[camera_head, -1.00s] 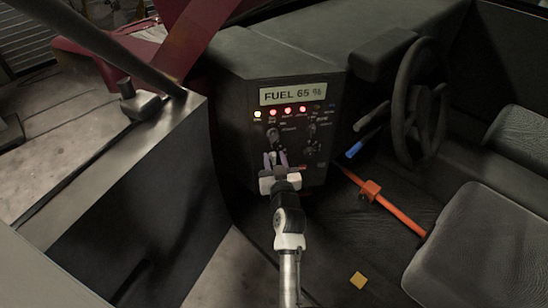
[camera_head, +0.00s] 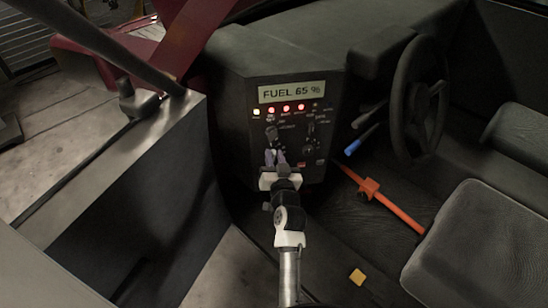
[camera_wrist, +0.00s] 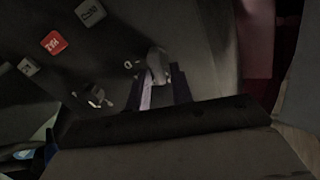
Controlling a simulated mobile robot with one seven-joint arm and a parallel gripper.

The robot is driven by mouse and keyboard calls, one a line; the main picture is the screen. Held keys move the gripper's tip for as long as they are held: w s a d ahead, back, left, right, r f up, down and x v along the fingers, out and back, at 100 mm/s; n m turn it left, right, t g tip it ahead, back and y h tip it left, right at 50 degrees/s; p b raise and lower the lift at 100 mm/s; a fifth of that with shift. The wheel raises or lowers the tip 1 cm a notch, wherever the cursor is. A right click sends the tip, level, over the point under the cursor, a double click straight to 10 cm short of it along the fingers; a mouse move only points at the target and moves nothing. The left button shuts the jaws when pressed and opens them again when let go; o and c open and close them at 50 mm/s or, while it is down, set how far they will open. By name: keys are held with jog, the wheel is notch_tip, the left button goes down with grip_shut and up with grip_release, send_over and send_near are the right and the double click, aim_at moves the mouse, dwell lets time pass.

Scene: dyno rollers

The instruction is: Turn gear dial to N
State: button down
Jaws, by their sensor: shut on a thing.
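The gear dial (camera_wrist: 157,61) is a small grey knob low on the dark control panel. In the wrist view a letter "D" is printed just left of it. My gripper (camera_head: 275,160) reaches up to the panel's lower left part, and its fingers are closed on the dial, one on each side (camera_wrist: 161,86). In the head view the dial is mostly hidden by the fingers. I cannot make out an "N" mark or where the dial points.
Other knobs (camera_head: 271,133) and a red button (camera_wrist: 53,43) sit close by.

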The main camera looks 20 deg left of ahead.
jog(key=m, duration=0.3)
jog(key=m+p, duration=0.1)
jog(key=m, duration=0.1)
jog(key=shift+w+d+f+m, duration=0.1)
jog(key=shift+w+d+m, duration=0.1)
jog(key=shift+d+m, duration=0.1)
jog(key=m, duration=0.3)
jog(key=m+p, duration=0.1)
jog(key=shift+f+m, duration=0.3)
jog(key=shift+m, duration=0.4)
jog(key=c, duration=1.5)
grip_release()
jog(key=shift+w, duration=0.1)
jog(key=shift+d+f, duration=0.1)
